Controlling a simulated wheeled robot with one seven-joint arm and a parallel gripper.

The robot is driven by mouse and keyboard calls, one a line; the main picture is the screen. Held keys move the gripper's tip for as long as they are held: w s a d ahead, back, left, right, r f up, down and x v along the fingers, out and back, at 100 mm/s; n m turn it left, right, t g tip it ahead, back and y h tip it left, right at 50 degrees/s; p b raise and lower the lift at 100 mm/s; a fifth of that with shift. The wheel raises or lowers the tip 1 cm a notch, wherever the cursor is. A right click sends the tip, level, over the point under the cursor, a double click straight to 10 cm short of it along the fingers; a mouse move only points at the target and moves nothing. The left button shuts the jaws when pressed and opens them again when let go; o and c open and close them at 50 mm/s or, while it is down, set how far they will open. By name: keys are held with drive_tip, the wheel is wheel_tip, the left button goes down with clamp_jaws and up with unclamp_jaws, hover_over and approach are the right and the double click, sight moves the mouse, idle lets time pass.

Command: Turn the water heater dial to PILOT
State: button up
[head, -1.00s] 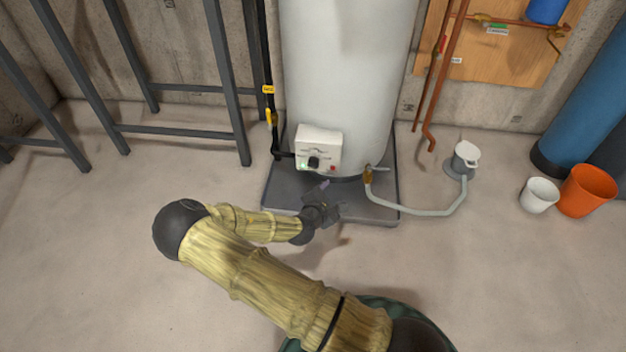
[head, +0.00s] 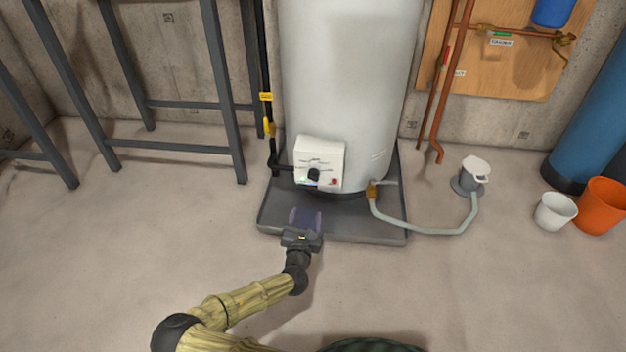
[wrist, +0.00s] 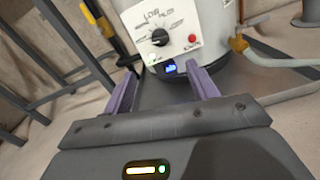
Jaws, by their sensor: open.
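The water heater (head: 345,80) is a tall white tank standing in a dark drip pan (head: 350,232). Its white control box (head: 320,155) faces me low on the tank. The round black dial (head: 313,174) is on the box, and it also shows in the wrist view (wrist: 160,38) with printed marks around it, "LOW" among them. A red button (wrist: 192,38) is right of the dial and a small blue display (wrist: 170,67) is below it. My gripper (head: 305,216) is open and empty, in front of and below the box. Its purple fingers (wrist: 162,85) point toward the box, apart from the dial.
A black pipe with a yellow handle (head: 268,127) runs left of the box. A drain valve (head: 372,191) and grey hose (head: 430,232) lie to the right. A dark metal frame (head: 190,104) stands left. White (head: 555,211) and orange (head: 600,206) buckets stand far right.

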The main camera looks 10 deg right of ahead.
sight(313, 180)
drive_tip(key=b+x, duration=0.3)
drive_tip(key=x, duration=1.4)
drive_tip(key=shift+w, duration=0.1)
drive_tip(key=c, duration=1)
